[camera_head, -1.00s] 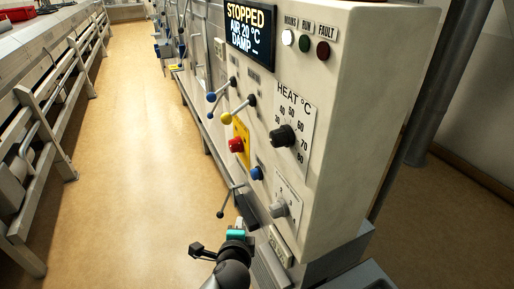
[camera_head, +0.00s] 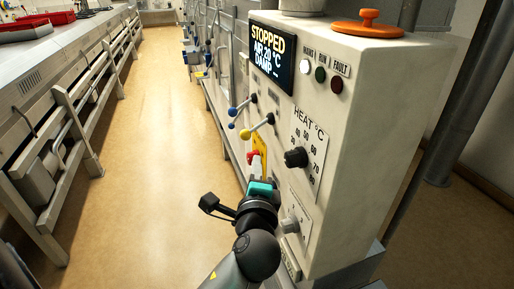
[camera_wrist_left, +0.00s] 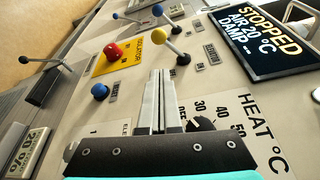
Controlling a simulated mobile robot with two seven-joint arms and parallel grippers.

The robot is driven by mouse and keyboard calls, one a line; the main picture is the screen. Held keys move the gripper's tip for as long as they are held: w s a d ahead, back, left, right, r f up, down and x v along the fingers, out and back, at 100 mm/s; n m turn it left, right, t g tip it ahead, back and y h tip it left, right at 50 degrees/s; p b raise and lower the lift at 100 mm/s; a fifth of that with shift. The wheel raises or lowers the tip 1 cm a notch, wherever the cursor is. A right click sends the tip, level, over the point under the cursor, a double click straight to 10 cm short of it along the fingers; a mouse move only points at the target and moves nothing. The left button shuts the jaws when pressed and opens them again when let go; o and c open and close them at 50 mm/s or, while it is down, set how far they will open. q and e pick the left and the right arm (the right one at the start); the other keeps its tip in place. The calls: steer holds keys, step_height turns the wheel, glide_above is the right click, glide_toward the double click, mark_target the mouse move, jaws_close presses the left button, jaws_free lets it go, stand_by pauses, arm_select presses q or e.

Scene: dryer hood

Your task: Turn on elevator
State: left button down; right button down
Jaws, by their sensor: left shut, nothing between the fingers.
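The cream control panel (camera_head: 335,165) has a white plate with a grey rotary knob (camera_head: 290,224) low on its front. In the head view the left gripper (camera_head: 261,186) covers the panel's lower left part; contact cannot be told. My right gripper is not in view.
Close by are a red knob (camera_wrist_left: 113,51) on a yellow plate, a blue button (camera_wrist_left: 100,91), a yellow-ball lever (camera_wrist_left: 171,46), a blue-ball lever (camera_head: 238,107) and a black heat dial (camera_head: 296,157). The display (camera_head: 272,58) reads STOPPED. Open floor (camera_head: 150,130) lies left.

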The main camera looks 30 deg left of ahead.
mark_target(254, 129)
arm_select(q)
steer(key=x, duration=0.9)
steer(key=shift+w+a, duration=0.25)
steer(key=shift+w, duration=0.1)
steer(key=shift+w+p, duration=0.1)
steer(key=shift+p, duration=0.25)
